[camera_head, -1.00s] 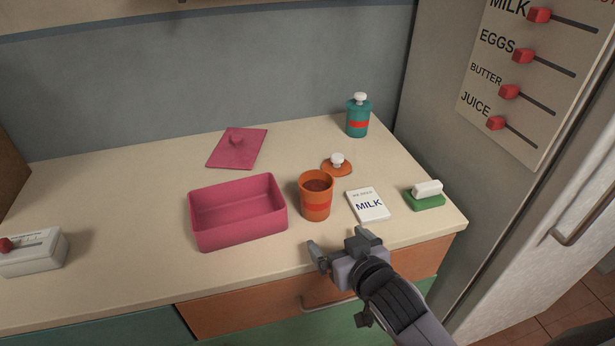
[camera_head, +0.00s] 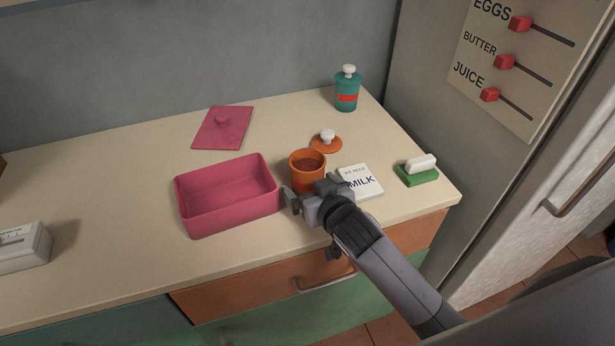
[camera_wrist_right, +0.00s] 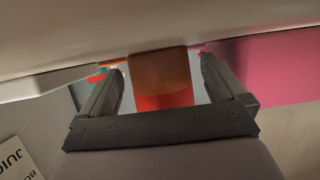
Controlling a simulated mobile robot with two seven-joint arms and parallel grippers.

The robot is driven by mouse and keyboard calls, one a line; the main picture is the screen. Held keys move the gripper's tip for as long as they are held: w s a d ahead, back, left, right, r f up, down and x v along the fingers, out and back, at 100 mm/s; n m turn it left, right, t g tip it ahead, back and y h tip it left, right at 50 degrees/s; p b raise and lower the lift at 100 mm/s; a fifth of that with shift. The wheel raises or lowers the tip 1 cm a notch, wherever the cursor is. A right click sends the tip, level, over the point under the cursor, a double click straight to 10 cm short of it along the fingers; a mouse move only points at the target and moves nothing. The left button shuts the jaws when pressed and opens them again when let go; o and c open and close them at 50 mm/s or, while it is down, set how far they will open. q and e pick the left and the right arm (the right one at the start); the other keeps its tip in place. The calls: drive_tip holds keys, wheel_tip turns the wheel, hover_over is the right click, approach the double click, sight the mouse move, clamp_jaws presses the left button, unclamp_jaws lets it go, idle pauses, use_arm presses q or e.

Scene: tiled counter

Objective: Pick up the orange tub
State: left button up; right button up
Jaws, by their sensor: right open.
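The orange tub (camera_head: 307,165) stands upright and without its lid on the counter, with a dark reddish inside. Its lower front is hidden by my right gripper (camera_head: 311,190) in the head view. In the right wrist view the tub (camera_wrist_right: 160,75) shows between the two fingers of the open right gripper (camera_wrist_right: 160,85), with its red band visible. The fingers are at the tub's near side; I cannot tell whether they touch it. The orange lid (camera_head: 326,142) with a white knob lies behind the tub. My left gripper is not in view.
A pink open box (camera_head: 228,215) stands close left of the tub, also seen in the wrist view (camera_wrist_right: 275,70). A milk note card (camera_head: 361,182) lies close right.

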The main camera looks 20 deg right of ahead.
drive_tip(key=shift+w+f, duration=0.15)
drive_tip(key=shift+w, duration=0.2)
drive_tip(key=c, duration=1.2)
wheel_tip(320, 180, up, 20)
drive_tip(key=shift+r+p, duration=0.1)
drive_tip(key=shift+p, duration=0.95)
